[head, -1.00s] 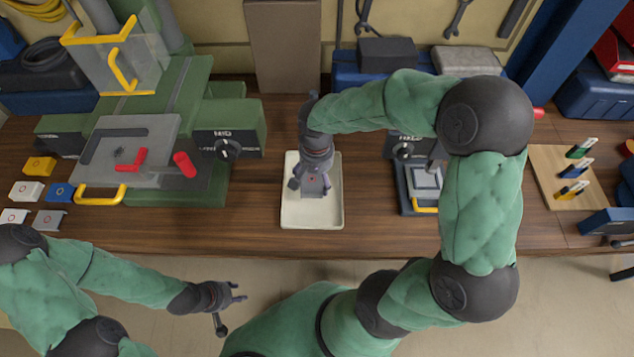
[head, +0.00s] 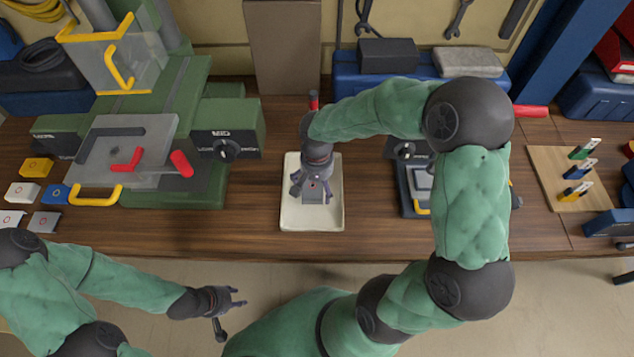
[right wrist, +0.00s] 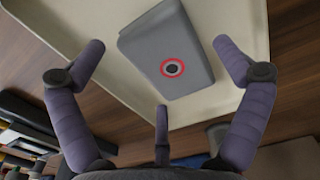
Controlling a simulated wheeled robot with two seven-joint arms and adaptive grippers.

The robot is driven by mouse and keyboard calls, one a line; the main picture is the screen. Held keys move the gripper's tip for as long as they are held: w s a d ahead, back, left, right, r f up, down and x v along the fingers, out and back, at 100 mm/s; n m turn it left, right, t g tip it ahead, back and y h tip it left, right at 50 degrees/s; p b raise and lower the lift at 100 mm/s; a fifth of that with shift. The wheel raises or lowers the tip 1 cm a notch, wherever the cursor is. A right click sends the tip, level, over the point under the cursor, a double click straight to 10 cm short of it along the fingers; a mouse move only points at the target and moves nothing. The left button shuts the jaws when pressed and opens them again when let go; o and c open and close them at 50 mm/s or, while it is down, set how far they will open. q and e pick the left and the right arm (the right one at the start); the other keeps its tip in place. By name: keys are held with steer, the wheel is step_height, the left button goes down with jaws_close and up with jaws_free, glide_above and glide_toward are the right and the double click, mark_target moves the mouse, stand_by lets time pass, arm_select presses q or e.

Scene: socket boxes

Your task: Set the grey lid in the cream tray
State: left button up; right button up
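The grey lid (right wrist: 168,52), a flat box shape with a red ring around a dark dot, lies in the cream tray (right wrist: 215,15). In the head view the lid (head: 313,192) shows partly under my right gripper (head: 312,190), inside the tray (head: 312,222). In the right wrist view the fingers of my right gripper (right wrist: 160,75) are spread wide, apart from the lid, with nothing between them. My left gripper (head: 238,298) is over the floor in front of the bench, away from the tray; its fingers look apart and empty.
A green machine (head: 175,140) with a yellow handle stands left of the tray. Several small coloured blocks (head: 37,167) lie at the far left. A dark fixture (head: 413,200) stands right of the tray, partly behind my right arm. Bare bench shows on both sides of the tray.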

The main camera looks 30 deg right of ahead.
mark_target(317, 186)
steer(key=shift+r, duration=0.15)
steer(key=shift+r+p, duration=0.3)
step_height(317, 186, up, 12)
steer(key=p, duration=0.3)
steer(key=shift+f, duration=0.25)
